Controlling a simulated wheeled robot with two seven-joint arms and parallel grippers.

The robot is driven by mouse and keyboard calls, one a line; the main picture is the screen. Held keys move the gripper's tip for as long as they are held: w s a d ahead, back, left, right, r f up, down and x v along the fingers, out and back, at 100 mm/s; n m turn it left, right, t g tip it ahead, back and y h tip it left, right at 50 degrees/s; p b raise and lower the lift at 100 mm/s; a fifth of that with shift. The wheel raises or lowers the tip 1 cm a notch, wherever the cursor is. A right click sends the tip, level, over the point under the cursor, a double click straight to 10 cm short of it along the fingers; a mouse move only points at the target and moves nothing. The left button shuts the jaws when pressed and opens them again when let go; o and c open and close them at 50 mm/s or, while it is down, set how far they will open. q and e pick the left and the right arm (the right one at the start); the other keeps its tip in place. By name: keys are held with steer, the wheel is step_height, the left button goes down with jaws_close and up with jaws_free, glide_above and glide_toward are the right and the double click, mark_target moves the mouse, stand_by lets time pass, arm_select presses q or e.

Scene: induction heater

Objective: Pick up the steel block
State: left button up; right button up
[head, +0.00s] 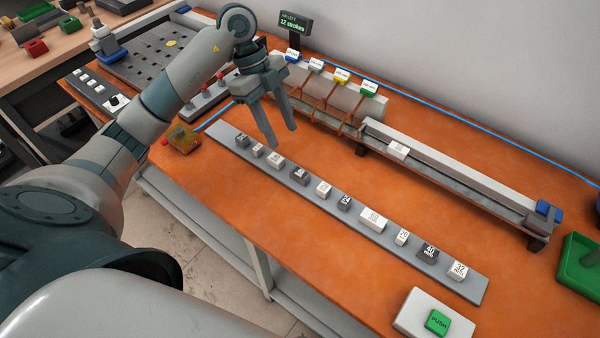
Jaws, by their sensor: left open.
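A grey strip (475,289) on the orange bench bears a row of several small labelled blocks, some dark grey and some pale. The dark ones include blocks at the far left end (242,141), left of the middle (299,177), near the middle (344,203) and near the right end (428,252). Most labels are too small to read, so I cannot tell which block is steel. My left gripper (279,134) is open and empty, fingers pointing down, above the left part of the row. My right gripper is out of view.
A green PUSH button (437,321) stands at the front right, a green tray (577,268) at the far right. A small yellowish box (183,140) lies left of the strip.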

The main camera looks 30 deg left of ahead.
arm_select(q)
steer(key=p, duration=0.2)
glide_toward(302, 173)
steer(key=shift+s+d+f, duration=0.1)
steer(key=shift+s+f, duration=0.1)
steer(key=shift+f, duration=1)
steer(key=shift+d+f, duration=0.15)
steer(key=shift+f, duration=0.3)
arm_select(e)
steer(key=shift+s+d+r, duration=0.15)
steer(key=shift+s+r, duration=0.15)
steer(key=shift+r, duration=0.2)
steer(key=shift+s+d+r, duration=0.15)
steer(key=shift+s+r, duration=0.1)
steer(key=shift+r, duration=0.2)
arm_select(q)
steer(key=shift+d+f+p, duration=0.35)
steer(key=shift+d+f, duration=0.05)
steer(key=x, duration=0.1)
steer(key=p+x, duration=0.1)
steer(key=x, duration=0.1)
steer(key=shift+d, duration=0.25)
steer(key=shift+d+f, duration=0.1)
steer(key=shift+f, duration=0.35)
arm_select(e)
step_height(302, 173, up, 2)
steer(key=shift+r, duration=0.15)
